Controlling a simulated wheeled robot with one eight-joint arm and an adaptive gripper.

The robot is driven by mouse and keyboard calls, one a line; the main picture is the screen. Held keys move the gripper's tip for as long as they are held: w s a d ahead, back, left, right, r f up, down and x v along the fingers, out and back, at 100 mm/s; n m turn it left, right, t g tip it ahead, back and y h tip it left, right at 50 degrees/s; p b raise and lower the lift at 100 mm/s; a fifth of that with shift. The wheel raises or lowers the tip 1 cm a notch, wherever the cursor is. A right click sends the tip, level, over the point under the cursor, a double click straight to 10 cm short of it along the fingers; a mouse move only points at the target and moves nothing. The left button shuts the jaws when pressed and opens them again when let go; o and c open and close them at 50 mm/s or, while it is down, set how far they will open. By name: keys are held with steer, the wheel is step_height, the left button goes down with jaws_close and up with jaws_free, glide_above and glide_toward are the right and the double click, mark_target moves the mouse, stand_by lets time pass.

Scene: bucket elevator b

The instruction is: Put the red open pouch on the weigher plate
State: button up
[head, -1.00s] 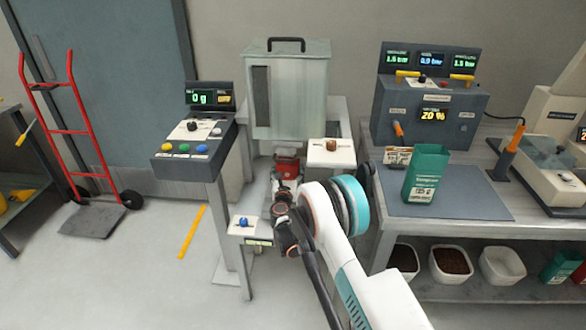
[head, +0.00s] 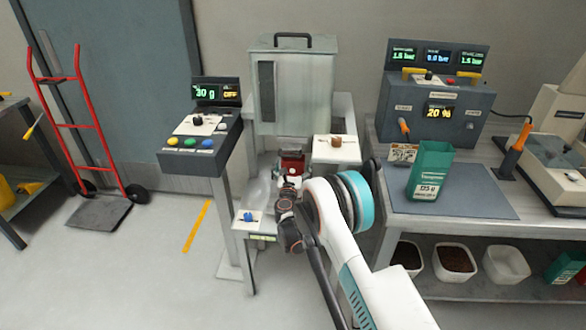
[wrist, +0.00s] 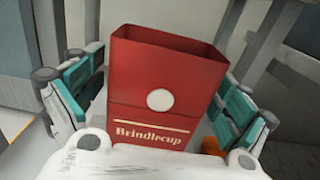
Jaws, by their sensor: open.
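The red open pouch (head: 292,162), marked "Brindlecup", stands upright with its mouth open below the steel hopper; it also fills the middle of the wrist view (wrist: 165,75). My gripper (head: 290,181) is open around it, with one teal-padded finger on each side in the wrist view (wrist: 153,95). Small gaps seem to show between the pads and the pouch. The weigher plate is hidden or not clear under the pouch and my arm. The weight display (head: 206,92) on the left control stand reads about 30 g.
The steel hopper (head: 292,95) is just behind and above the pouch. A control stand (head: 200,150) is at left, and a ledge with a brown knob (head: 336,141) at right. A green pouch (head: 430,170) stands on the right bench. Open floor lies at front left.

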steer(key=s+p, duration=0.4)
steer(key=s, duration=0.8)
steer(key=shift+a, duration=0.2)
stand_by(1.8)
